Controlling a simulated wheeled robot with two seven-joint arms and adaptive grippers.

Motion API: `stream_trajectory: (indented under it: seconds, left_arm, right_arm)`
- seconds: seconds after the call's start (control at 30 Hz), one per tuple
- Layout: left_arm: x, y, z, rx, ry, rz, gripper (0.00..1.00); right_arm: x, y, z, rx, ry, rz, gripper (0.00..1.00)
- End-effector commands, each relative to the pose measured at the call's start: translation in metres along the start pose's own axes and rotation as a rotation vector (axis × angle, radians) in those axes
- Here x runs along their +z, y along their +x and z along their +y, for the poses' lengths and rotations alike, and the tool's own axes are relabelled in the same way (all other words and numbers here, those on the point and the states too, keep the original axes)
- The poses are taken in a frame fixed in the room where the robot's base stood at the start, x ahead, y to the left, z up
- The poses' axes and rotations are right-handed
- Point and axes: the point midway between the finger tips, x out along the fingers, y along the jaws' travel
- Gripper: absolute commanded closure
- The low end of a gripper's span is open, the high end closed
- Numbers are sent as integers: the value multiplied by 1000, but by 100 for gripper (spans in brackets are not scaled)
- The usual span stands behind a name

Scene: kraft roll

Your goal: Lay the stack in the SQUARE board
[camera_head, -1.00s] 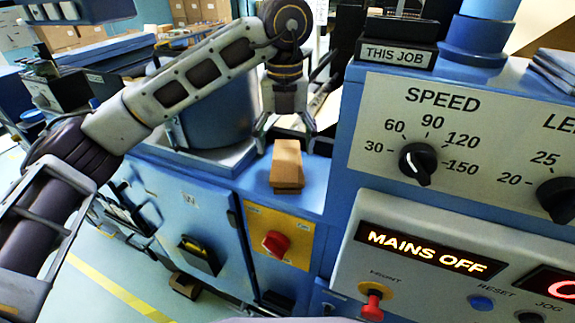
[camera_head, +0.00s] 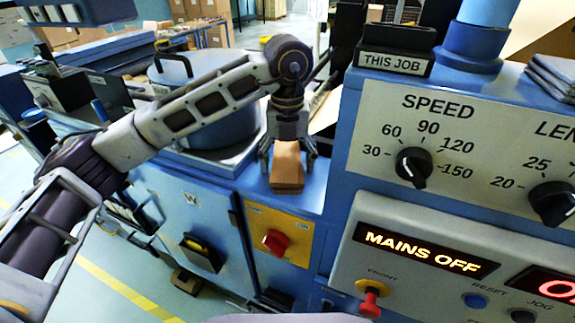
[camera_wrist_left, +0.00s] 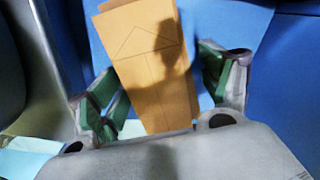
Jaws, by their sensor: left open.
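The stack (camera_head: 286,168) is a brown kraft-paper bundle lying on the blue machine ledge, left of the control panel. It also shows in the left wrist view (camera_wrist_left: 150,65), with a drawn outline on its top face and the gripper's shadow across it. My left gripper (camera_head: 287,163) is directly over the stack, fingers pointing down. In the left wrist view its green-padded fingers (camera_wrist_left: 165,85) are open, one on each side of the stack, with a gap at least on the right. No board marked SQUARE can be made out. My right gripper is not in view.
The control panel (camera_head: 440,180) with knobs and a lit MAINS OFF display (camera_head: 425,251) rises right of the stack. A red switch (camera_head: 276,242) on a yellow plate is below the ledge. A big blue drum (camera_head: 215,120) stands behind my left arm.

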Motion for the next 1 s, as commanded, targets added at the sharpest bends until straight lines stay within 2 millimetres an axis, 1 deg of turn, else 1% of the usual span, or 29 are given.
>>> stream_trajectory:
  seconds: [0.17,0.27,0.6,0.63,0.87,1.0]
  left_arm:
    - [0,0,0,0,0,0,21]
    - [0,0,0,0,0,0,33]
    - [0,0,0,0,0,0,77]
    - [0,0,0,0,0,0,79]
    - [0,-1,0,0,0,0,79]
    - [0,-5,0,-1,0,-1,79]
  right_arm:
    - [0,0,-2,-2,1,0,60]
    - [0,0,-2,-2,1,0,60]
    - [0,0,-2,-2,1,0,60]
    - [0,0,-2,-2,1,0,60]
    - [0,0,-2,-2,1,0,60]
    - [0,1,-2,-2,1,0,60]
